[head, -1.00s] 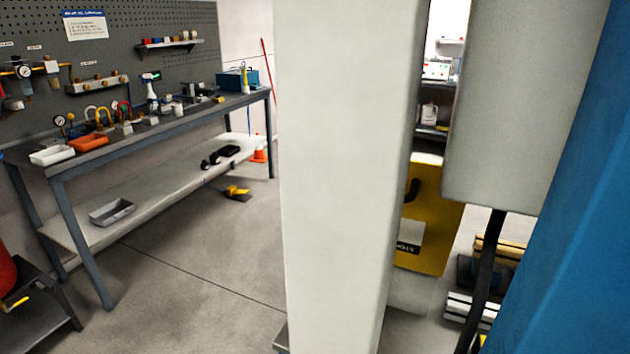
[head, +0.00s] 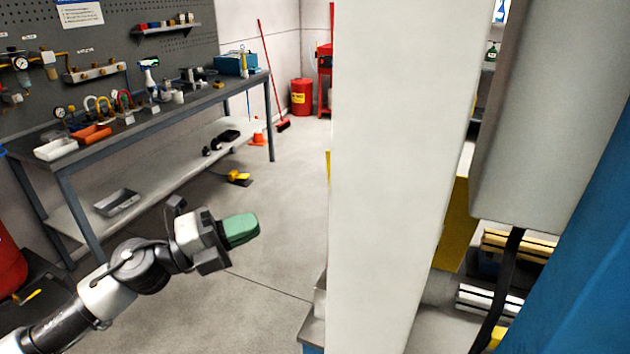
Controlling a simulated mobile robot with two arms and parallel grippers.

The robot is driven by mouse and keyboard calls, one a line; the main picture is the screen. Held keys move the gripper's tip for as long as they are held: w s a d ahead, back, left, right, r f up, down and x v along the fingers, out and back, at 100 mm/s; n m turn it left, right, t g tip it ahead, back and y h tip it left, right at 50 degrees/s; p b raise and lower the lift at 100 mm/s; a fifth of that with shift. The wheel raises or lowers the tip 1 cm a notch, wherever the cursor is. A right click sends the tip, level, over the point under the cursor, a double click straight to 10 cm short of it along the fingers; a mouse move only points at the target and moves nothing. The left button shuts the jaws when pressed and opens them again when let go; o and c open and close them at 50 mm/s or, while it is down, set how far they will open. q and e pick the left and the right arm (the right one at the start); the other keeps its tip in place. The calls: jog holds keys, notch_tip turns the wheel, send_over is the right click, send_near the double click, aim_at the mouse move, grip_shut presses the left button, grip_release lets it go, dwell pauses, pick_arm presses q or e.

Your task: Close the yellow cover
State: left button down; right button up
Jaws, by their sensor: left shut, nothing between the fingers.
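The yellow cover (head: 455,228) shows only as a narrow strip to the right of the pale post, and the post hides most of it. I cannot tell how far open it stands. My left gripper (head: 241,229) has green fingers that are shut with nothing between them. It hangs over open floor, to the left of the post and apart from it. My right gripper is not in view.
The tall pale post (head: 395,180) blocks the middle. A grey box (head: 540,110) with a black cable hangs to its right, beside a blue panel (head: 585,255). A workbench (head: 130,130) stands at left.

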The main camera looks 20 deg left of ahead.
pick_arm(q)
jog(key=w+a+r+p+x, duration=0.1)
jog(key=p+x, duration=0.6)
jog(key=x, duration=0.6)
jog(key=shift+w+a, duration=0.25)
jog(key=shift+a, duration=0.1)
